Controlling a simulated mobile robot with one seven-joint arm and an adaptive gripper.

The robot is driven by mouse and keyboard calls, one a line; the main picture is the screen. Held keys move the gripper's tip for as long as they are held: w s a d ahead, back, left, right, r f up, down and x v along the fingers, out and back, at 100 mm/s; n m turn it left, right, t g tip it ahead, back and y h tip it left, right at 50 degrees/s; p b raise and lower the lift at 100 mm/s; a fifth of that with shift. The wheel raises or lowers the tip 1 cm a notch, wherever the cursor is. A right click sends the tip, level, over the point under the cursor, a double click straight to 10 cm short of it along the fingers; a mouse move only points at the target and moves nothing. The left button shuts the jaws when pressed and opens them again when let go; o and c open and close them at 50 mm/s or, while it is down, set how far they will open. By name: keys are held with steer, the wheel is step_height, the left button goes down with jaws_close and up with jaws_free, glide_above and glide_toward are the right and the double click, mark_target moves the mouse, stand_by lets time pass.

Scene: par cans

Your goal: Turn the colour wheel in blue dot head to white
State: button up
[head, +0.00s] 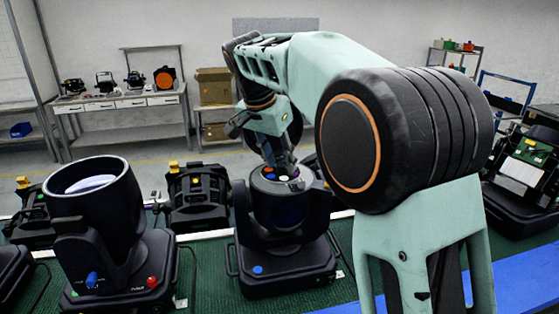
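The blue dot head (285,272) is a black lamp head on a base with a blue dot on its front, standing on the green bench in the middle of the head view. Its top faces up, and the colour wheel (271,177) shows there as small coloured spots, including blue, green and a pale one. My gripper (281,167) points down at the top of this head, at or just above the wheel. Its fingers are small, dark and overlap the head, so I cannot tell whether they touch the wheel or are open. My own arm covers the area to the right.
A large black par can (98,215) with a blue knob and red button stands close on the left. Other black lamps (197,196) stand behind it. An opened unit with a green board (533,152) stands at the right. A blue strip (520,280) edges the bench front.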

steer(key=shift+r, duration=0.1)
steer(key=v, duration=1.2)
steer(key=shift+w+d, duration=0.1)
